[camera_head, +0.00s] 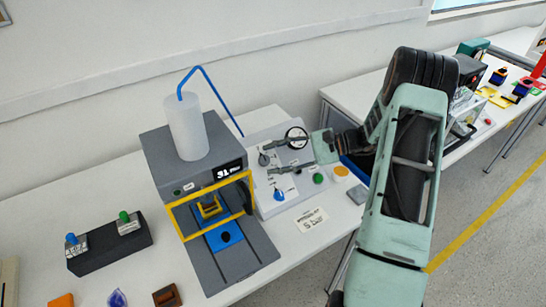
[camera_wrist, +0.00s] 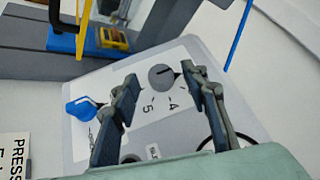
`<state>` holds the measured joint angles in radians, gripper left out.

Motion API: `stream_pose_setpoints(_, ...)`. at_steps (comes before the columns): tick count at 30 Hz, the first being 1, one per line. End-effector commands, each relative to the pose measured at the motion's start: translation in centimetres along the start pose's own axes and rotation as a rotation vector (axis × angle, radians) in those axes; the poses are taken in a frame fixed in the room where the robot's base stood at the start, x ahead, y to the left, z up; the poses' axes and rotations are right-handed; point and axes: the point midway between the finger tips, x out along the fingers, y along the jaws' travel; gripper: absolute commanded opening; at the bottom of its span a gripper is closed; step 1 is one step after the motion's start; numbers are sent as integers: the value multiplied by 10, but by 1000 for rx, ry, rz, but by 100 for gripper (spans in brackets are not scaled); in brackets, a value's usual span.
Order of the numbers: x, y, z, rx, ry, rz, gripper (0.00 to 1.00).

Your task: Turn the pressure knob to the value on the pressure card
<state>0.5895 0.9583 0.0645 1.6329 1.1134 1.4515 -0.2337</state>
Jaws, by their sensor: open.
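The grey pressure knob (camera_wrist: 162,77) sits on a white dial with the figures 5 and 4 showing; it also shows in the head view (camera_head: 263,158). A dark pointer line is on its face, but its exact setting is hard to read. My gripper (camera_wrist: 160,80) is open, one finger on each side of the knob; I cannot tell whether they touch it. In the head view my gripper (camera_head: 273,158) reaches over the panel from the right. The pressure card (camera_head: 312,220) lies in front of the panel and seems to read 5 bar; it is cut off in the wrist view.
The panel (camera_head: 262,207) also carries a blue knob (camera_head: 280,194), a gauge (camera_head: 296,137), a green button (camera_head: 318,178) and a yellow button (camera_head: 341,172). A grey press (camera_head: 165,160) with a yellow frame stands left. A blue tube rises behind.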

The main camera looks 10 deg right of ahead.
Motion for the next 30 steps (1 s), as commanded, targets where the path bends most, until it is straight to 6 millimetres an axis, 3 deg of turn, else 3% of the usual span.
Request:
stream_pose_setpoints(11,8,0,0,1,1,1,41)
stream_pose_setpoints(23,8,0,0,1,1,1,0)
stream_pose_setpoints(30,8,2,0,14,2,-18,0)
